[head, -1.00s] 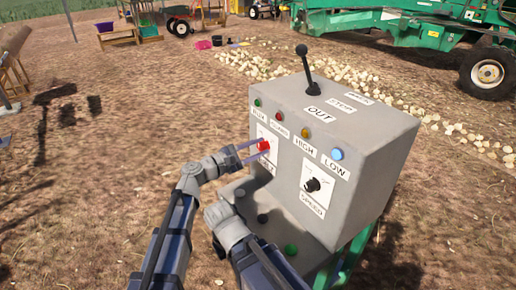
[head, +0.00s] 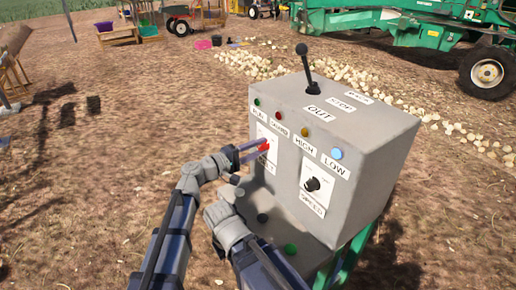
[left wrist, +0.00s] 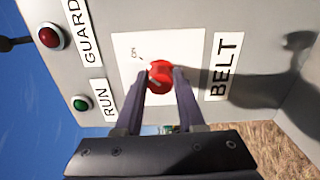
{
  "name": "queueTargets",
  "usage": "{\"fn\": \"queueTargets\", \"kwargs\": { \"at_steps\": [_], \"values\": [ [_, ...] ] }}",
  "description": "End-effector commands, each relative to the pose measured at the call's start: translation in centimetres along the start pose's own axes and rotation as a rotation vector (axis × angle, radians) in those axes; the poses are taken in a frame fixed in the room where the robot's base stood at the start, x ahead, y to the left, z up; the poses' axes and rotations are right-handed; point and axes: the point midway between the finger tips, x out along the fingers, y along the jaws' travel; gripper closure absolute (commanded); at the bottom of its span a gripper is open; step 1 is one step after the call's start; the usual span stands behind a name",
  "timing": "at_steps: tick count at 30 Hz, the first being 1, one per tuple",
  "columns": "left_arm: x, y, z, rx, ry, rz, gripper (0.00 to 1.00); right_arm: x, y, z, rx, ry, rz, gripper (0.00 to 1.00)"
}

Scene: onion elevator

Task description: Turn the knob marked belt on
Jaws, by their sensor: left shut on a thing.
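The belt knob (left wrist: 160,77) is red and round, on a white plate beside the label BELT (left wrist: 224,66) in the left wrist view. It also shows in the head view (head: 264,147) on the left of the grey control box's front. My left gripper (head: 252,151) reaches it from the left. Its two fingers stand on either side of the knob, shut on it. My right arm (head: 232,228) is in the lower middle of the head view, beside the box's lower ledge. I cannot make out its gripper's fingers.
The grey control box (head: 375,150) has a black lever (head: 308,66) on top, several coloured lamps and a black speed knob (head: 312,184). A green button (head: 290,249) sits on the lower ledge. Pale onions (head: 265,68) lie behind. Bare soil is open at left.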

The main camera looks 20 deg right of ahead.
Motion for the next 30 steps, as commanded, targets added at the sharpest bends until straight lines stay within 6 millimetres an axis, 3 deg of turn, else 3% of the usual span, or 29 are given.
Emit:
{"fn": "queueTargets", "kwargs": {
  "at_steps": [20, 21, 28, 30],
  "values": [
    [-0.05, -0.12, 0.12, 0.058, -0.002, -0.003, 1.0, 0.05, -0.01, 0.0, 0.0, 0.0, 0.0, 1.0],
    [-0.05, -0.12, 0.12, 0.058, -0.002, -0.003, 0.59, 0.05, -0.01, 0.0, 0.0, 0.0, 0.0, 1.0],
    [-0.02, -0.08, 0.07, 0.056, -0.001, -0.002, 0.33, 0.04, 0.0, 0.0, 0.0, 0.0, 0.0, 1.0],
    [-0.02, -0.07, 0.06, 0.056, -0.001, -0.002, 0.31, 0.03, 0.0, 0.0, 0.0, 0.0, 0.0, 1.0]
  ]
}}
